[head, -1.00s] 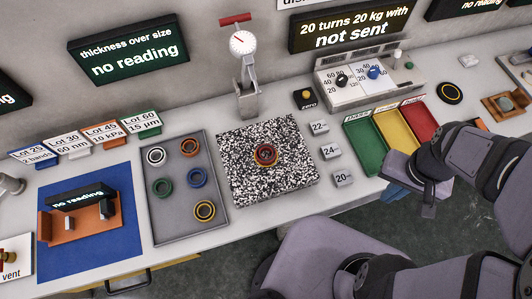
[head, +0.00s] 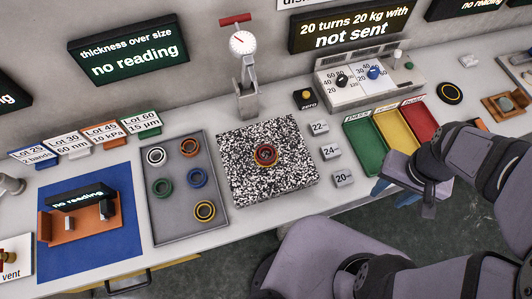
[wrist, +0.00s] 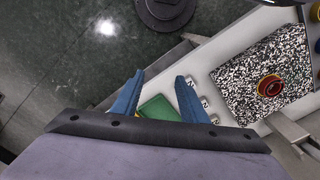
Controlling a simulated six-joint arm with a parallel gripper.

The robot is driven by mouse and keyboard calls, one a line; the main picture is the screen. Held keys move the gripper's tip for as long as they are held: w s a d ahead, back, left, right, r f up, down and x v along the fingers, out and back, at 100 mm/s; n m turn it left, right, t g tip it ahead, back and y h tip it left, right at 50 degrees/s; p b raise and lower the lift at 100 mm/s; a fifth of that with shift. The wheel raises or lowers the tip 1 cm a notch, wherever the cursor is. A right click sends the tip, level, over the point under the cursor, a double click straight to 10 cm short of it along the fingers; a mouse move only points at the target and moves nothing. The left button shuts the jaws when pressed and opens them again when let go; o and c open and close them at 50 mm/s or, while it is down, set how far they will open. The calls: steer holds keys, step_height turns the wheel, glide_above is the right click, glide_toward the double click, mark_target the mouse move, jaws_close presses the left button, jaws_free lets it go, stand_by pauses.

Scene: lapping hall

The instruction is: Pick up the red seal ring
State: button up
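A dark red ring (head: 265,155) with a yellow-orange band around it lies on the black-and-white speckled plate (head: 240,190). It also shows in the wrist view (wrist: 270,86), to the right of my fingers; whether it is one ring or two together, I cannot tell. My gripper (wrist: 159,76) has two blue fingers spread apart with nothing between them. In the head view my gripper (head: 394,192) is by the bench's front edge, right of the plate and well apart from the ring.
A grey tray (head: 181,218) left of the plate holds several other rings. Small weights marked 22, 24 and 20 (head: 343,178) stand between the plate and the green, yellow and red bins (head: 364,147). A dial gauge stand (head: 246,100) rises behind the plate.

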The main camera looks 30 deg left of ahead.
steer(key=o, duration=0.6)
steer(key=shift+o, duration=0.2)
steer(key=w+a, duration=0.6)
steer(key=a, duration=0.7)
steer(key=shift+s+a+f+p, duration=0.45)
steer(key=shift+a+f, duration=0.65)
steer(key=shift+a, duration=2.3)
steer(key=shift+s+a+f+p, duration=0.2)
steer(key=shift+s+a+f, duration=0.75)
steer(key=shift+a, duration=2.45)
steer(key=shift+s+a+f+p, duration=0.35)
steer(key=shift+a+f, duration=0.95)
steer(key=shift+a, duration=2.1)
steer(key=shift+s+d+f+p, duration=0.1)
steer(key=shift+f+p, duration=0.65)
steer(key=shift+f, duration=0.05)
steer(key=shift+f+p, duration=0.65)
steer(key=shift+f, duration=1.15)
